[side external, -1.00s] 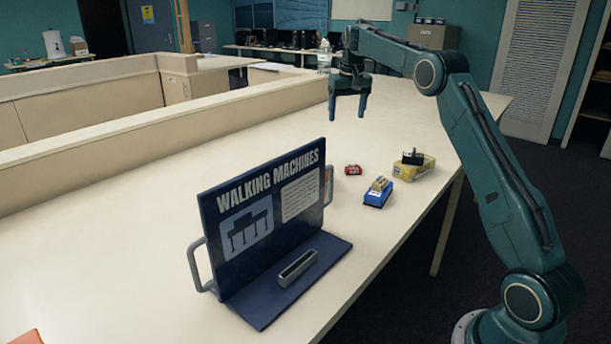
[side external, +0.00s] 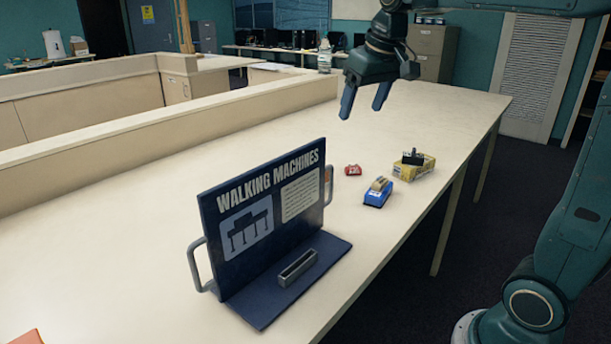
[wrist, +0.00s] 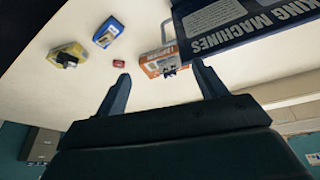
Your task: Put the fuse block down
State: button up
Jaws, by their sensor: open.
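My gripper (side external: 361,112) is open and empty, in the air above the far part of the table; its two fingers also show in the wrist view (wrist: 161,72). No part is clearly recognisable as the fuse block. A small red block (side external: 353,170) lies on the table. A blue box (side external: 376,199) with a tan part on top and a yellow box (side external: 420,173) with a black part on top stand to its right. In the wrist view, an orange box (wrist: 158,63) with a small dark part at its edge stands near the display board, mostly hidden in the side view.
A dark blue "Walking Machines" board (side external: 265,215) with side handles stands on the table (side external: 120,240); a slotted grey holder (side external: 297,268) sits on its base. A low beige partition (side external: 200,115) runs along the left.

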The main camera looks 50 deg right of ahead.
jog(key=s+a+f+n, duration=0.1)
jog(key=s+a+f, duration=0.2)
jog(key=s, duration=0.3)
jog(key=s+a+f+n+t+y, duration=0.1)
jog(key=s+a+f, duration=0.2)
jog(key=s, duration=0.3)
jog(key=s+a+f+n, duration=0.1)
jog(key=s+a+f, duration=0.2)
jog(key=s, duration=0.4)
jog(key=shift+a+f+t, duration=0.35)
jog(key=shift+a+t, duration=0.05)
